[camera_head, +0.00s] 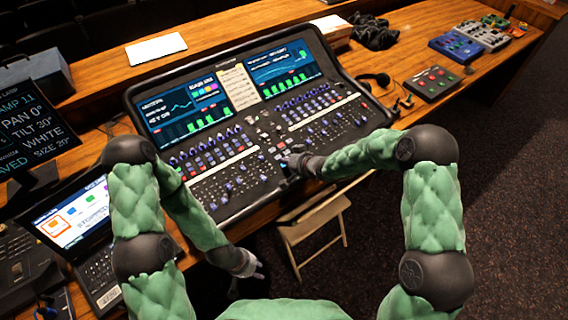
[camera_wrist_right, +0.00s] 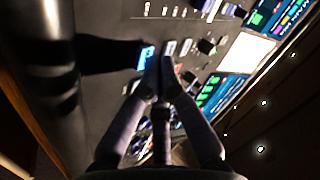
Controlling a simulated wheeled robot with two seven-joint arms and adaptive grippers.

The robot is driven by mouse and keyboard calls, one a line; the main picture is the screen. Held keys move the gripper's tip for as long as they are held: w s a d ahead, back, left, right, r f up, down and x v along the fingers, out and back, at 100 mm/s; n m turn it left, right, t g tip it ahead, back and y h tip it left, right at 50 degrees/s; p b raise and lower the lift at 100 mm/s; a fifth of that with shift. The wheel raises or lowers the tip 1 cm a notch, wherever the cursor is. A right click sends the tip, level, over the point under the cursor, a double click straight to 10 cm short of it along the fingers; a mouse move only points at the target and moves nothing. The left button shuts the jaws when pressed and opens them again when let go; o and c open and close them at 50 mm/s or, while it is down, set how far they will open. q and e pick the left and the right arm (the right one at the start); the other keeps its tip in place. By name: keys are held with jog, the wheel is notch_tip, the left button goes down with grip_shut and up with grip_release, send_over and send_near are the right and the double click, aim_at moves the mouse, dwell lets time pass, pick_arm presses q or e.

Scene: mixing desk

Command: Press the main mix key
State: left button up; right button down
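The mixing desk (camera_head: 262,190) lies on the wooden counter, with faders, knobs and small keys around its middle. My right gripper (camera_head: 287,163) is over the desk's centre section, among the small keys. In the right wrist view the fingers of my right gripper (camera_wrist_right: 160,68) come together at the tips, with nothing seen between them. A blue-lit key (camera_wrist_right: 146,57) is right at the fingertips, and a pale key (camera_wrist_right: 171,47) is beside it. I cannot read the key labels or tell whether the tips touch a key. My left gripper (camera_head: 258,270) hangs below the desk's front edge, its fingers too small to judge.
A laptop (camera_head: 75,215) and a dark text screen (camera_head: 30,125) stand at the left. A folding wooden chair (camera_head: 312,225) is in front of the desk. Small pedal boxes (camera_head: 433,82) and a headset (camera_head: 375,80) are at the right. The carpet at the right is clear.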

jog(key=shift+r+p, duration=0.35)
jog(key=shift+r, duration=0.2)
jog(key=shift+r, duration=0.1)
jog(key=r+p, duration=0.4)
jog(key=r, duration=0.1)
jog(key=shift+s+d+p, duration=0.2)
jog(key=shift+s+p, duration=0.05)
jog(key=shift+p, duration=0.05)
jog(key=shift+f, duration=0.15)
dwell(0.5)
